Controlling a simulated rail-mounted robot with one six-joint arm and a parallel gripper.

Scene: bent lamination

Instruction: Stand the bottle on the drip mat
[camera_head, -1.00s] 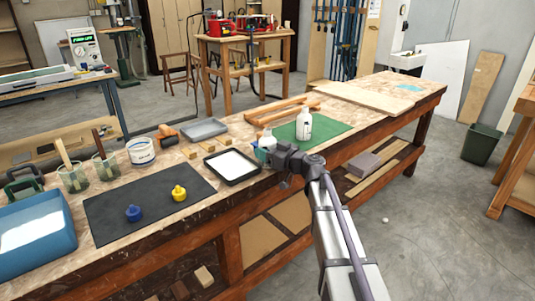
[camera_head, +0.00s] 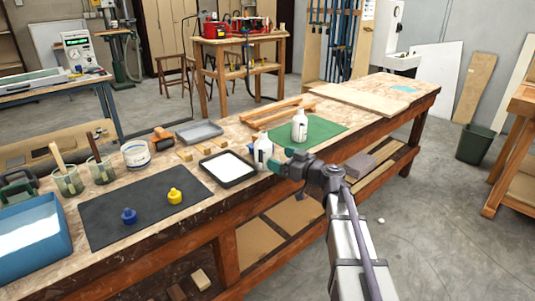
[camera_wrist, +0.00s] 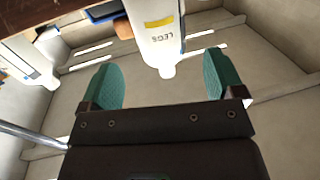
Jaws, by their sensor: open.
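Two white bottles stand upright on the bench. The near bottle (camera_head: 263,152) is beside the right edge of the black tray. The far bottle (camera_head: 299,127) stands on the green mat (camera_head: 322,131). My gripper (camera_head: 282,162) is open and empty, just right of the near bottle in the head view. In the wrist view, a white bottle with a yellow label (camera_wrist: 160,32) appears nozzle-down beyond the green fingers (camera_wrist: 165,78), apart from them. Another white bottle (camera_wrist: 28,62) shows at the left. I cannot tell from its look whether the green mat or the dark mat (camera_head: 110,212) is the drip mat.
The black tray (camera_head: 202,163) holds something white. Wooden strips (camera_head: 275,113) lie behind the bottles. A board (camera_head: 365,98) covers the bench's far right. Floor in front of the bench is open.

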